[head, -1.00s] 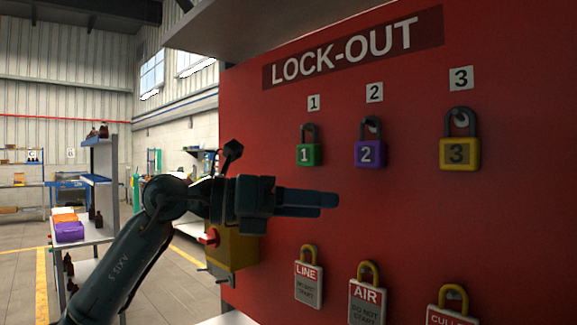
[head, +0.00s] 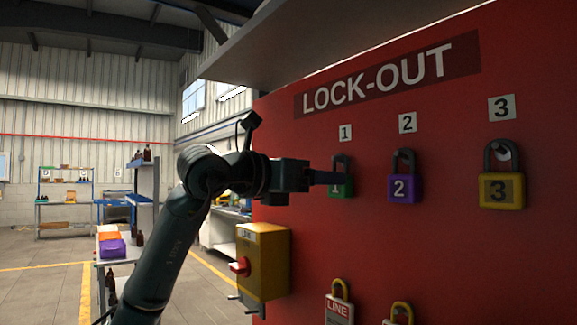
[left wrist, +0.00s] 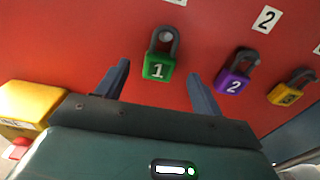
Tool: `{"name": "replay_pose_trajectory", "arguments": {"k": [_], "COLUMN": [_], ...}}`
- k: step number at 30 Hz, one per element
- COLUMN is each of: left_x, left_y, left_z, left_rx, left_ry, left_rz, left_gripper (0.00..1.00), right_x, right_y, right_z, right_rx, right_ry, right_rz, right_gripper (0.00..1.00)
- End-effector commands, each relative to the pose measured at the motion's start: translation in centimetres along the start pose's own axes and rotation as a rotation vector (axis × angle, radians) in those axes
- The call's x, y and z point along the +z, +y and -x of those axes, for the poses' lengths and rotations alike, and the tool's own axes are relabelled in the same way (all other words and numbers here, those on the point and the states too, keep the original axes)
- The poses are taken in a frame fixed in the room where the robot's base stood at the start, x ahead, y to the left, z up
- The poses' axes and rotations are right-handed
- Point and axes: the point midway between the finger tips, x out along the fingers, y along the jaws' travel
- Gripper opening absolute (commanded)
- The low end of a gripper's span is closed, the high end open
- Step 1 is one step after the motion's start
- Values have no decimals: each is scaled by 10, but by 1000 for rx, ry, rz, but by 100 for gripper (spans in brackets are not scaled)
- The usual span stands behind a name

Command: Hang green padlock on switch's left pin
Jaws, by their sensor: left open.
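The green padlock (head: 342,187), numbered 1, hangs by its dark shackle on the red lock-out board; it also shows in the left wrist view (left wrist: 158,68). My left gripper (head: 330,178) is open and points at the board. In the left wrist view its two fingers (left wrist: 158,85) stand on either side of the green padlock, short of it and apart from it. In the head view the gripper partly covers the padlock. The switch is a yellow box (head: 263,262) with a red knob, below and left of the padlock; its pins are too small to tell apart. My right gripper is not in view.
A purple padlock (head: 404,188) hangs close to the right of the green one, and a yellow padlock (head: 501,190) hangs farther right. Tagged padlocks (head: 340,308) hang below. A shelf (head: 330,40) juts out above the board. The space left of the board is open.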

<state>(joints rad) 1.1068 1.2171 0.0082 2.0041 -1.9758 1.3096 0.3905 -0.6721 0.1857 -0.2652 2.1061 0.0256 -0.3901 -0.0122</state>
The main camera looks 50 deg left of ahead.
Motion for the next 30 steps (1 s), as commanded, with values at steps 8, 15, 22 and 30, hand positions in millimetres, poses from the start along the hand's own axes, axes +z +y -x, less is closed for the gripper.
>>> {"name": "replay_pose_trajectory", "arguments": {"k": [8, 15, 22, 30], "left_x": [0, -1, -1, -1], "left_y": [-1, 0, 0, 0], "left_z": [-34, -39, -39, -39], "left_rx": [-2, 0, 0, 0], "left_ry": [2, 0, 1, 1], "left_rz": [0, -1, -1, -1], "left_gripper": [67, 67, 60, 38], "right_x": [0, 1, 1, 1], "right_y": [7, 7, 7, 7], "right_z": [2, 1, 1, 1], "right_rx": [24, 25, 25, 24], "right_ry": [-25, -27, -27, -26], "right_rz": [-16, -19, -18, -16], "right_gripper": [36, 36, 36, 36]}}
